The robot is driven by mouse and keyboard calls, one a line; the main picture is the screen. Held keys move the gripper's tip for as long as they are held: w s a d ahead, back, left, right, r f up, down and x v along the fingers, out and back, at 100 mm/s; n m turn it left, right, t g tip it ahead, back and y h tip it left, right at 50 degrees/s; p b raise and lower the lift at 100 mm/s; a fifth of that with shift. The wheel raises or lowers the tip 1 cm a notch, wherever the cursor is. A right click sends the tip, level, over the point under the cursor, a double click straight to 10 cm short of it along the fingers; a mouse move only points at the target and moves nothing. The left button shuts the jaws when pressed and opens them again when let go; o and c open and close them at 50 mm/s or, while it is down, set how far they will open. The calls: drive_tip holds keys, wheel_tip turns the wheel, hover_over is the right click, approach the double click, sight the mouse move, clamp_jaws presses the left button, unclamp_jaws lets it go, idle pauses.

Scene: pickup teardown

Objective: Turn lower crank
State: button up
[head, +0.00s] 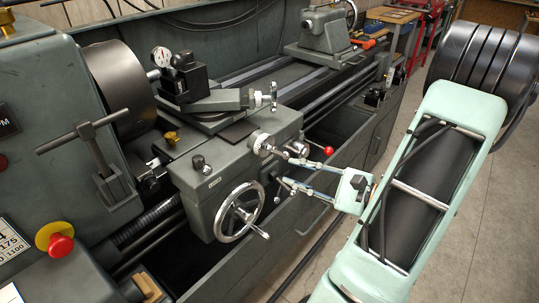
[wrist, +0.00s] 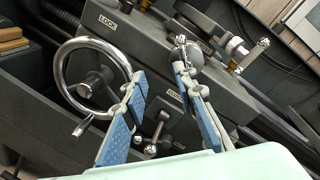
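My gripper (head: 287,171) is open and empty at the front of the lathe carriage, with its two fingers apart. In the wrist view the fingertips (wrist: 159,73) point at the apron. A silver crank with a round dial (head: 262,143) sits above the gripper; in the wrist view its dial (wrist: 190,54) is by the right fingertip, and contact cannot be told. A small ball-ended lever (wrist: 158,128) shows between the fingers, lower on the apron. A higher crank (head: 273,96) is on the top slide. Which part the task calls the lower crank is not marked.
A large spoked handwheel (head: 240,212) is left of my gripper; in the wrist view its rim (wrist: 62,76) is close to the left finger. The floor (head: 470,230) at right is clear.

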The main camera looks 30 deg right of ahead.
sight(280, 154)
drive_tip(key=w, duration=0.3)
drive_tip(key=w+m+t+h, duration=0.1)
drive_tip(key=w, duration=0.2)
drive_tip(key=w+h, duration=0.1)
drive_tip(key=w, duration=0.2)
drive_tip(key=shift+w+a+r+m+t, duration=0.2)
drive_tip(key=shift+r+m+t, duration=0.05)
drive_tip(key=shift+m+t, duration=0.15)
clamp_jaws()
